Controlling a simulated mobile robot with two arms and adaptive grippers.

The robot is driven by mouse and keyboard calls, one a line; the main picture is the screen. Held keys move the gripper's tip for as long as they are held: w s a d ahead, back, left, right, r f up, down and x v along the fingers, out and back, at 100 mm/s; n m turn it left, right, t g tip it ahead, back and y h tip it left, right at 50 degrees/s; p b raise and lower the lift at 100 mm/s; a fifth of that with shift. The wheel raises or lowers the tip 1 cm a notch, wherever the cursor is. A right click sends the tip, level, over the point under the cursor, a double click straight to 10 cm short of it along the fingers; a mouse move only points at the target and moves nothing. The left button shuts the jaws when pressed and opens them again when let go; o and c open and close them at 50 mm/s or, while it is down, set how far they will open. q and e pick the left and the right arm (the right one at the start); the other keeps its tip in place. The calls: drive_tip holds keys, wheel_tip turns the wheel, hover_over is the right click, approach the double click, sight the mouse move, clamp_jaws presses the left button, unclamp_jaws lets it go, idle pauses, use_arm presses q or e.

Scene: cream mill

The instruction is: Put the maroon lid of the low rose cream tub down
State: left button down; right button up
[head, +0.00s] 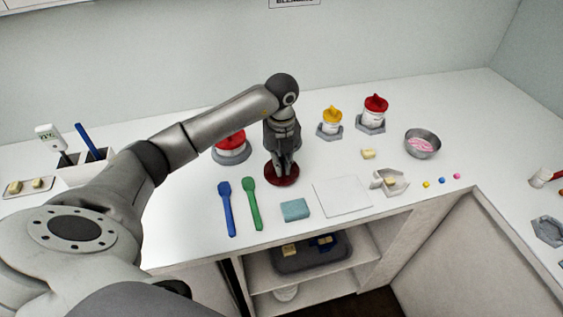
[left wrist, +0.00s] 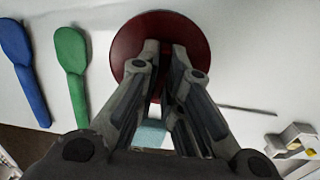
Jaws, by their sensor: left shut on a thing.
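The maroon lid (head: 283,178) is a dark red disc at or just above the white worktop, between the green spatula and the white mat. My left gripper (head: 282,170) points down and is shut on it from above. In the left wrist view the lid (left wrist: 125,45) lies at the fingertips (left wrist: 166,48), which hide its middle. I cannot tell whether its underside touches the worktop. A red-topped tub (head: 231,148) stands on a grey base behind the arm, partly hidden. My right gripper is not in view.
Blue (head: 227,208) and green (head: 252,204) spatulas lie left of the lid. A teal sponge (head: 295,210) and a white mat (head: 342,196) lie in front and to the right. Yellow-topped (head: 331,120) and red-topped (head: 374,112) jars and a metal bowl (head: 423,143) stand farther right.

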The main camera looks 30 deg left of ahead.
use_arm(q)
drive_tip(key=shift+f, duration=0.55)
drive_tip(key=shift+f, duration=0.25)
drive_tip(key=c, duration=1.6)
unclamp_jaws()
drive_tip(key=shift+r, duration=0.1)
drive_tip(key=shift+o, duration=0.2)
